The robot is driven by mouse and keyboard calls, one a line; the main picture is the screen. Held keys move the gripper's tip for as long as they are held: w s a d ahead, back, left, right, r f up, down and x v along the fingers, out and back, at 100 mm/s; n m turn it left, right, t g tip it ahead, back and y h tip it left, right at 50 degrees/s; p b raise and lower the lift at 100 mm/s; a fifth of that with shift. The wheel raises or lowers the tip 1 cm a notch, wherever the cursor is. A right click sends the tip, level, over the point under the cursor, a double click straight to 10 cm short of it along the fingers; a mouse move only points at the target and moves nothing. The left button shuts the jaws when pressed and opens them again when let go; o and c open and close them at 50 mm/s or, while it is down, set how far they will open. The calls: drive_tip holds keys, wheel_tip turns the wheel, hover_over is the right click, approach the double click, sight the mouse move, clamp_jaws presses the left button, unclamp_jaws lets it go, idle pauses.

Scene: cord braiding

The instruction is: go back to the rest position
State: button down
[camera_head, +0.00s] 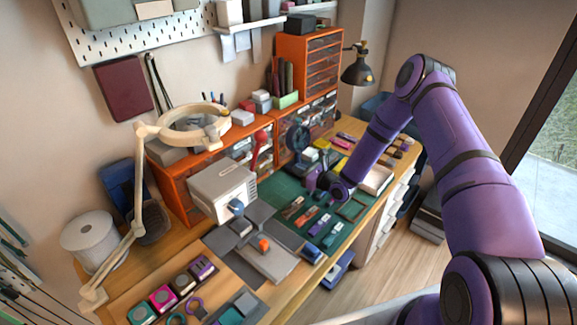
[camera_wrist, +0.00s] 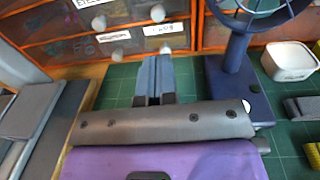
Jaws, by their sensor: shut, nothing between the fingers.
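My gripper (camera_head: 318,183) is at the end of my purple arm, which reaches from the right over the bench. It is above the green cutting mat (camera_head: 284,188), near the dark blue wheel stand. In the wrist view my gripper (camera_wrist: 154,62) shows two blue-grey fingers side by side, shut with nothing between them. They point toward the orange drawer unit (camera_wrist: 60,48). The dark blue stand with a round wheel (camera_wrist: 237,85) is just right of the fingers, apart from them. My wrist housing hides the near part of the mat.
A white box-shaped machine (camera_head: 222,190) and grey plates (camera_head: 270,262) lie left of my gripper. Small tools (camera_head: 318,224) lie on the mat in front. A white tub (camera_wrist: 289,62) stands right of the wheel stand. A beige lamp (camera_head: 140,195) rises at left.

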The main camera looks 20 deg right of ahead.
drive_tip(key=s+a+r+n+g, duration=0.2)
drive_tip(key=s+r+n+g, duration=0.3)
drive_tip(key=r, duration=0.6)
drive_tip(key=s+a+r+n+g+y, duration=0.15)
drive_tip(key=s+r+n+g, duration=0.25)
drive_tip(key=s+r+n, duration=0.55)
drive_tip(key=s+a+r+n+g, duration=0.3)
drive_tip(key=s+r+n+g, duration=0.15)
drive_tip(key=r, duration=0.75)
drive_tip(key=s+d+r+n+t+h, duration=0.1)
drive_tip(key=s+d+r+n+h, duration=0.2)
drive_tip(key=s, duration=0.6)
drive_tip(key=s+d+r+n+t+h, duration=0.2)
drive_tip(key=s+d+r+h, duration=0.3)
drive_tip(key=s, duration=0.4)
drive_tip(key=s+d+r+n+t+h, duration=0.2)
drive_tip(key=s+d+r+n+h, duration=0.2)
drive_tip(key=s+r, duration=0.2)
drive_tip(key=s, duration=0.2)
drive_tip(key=shift+s+r, duration=0.2)
drive_tip(key=shift+s, duration=0.2)
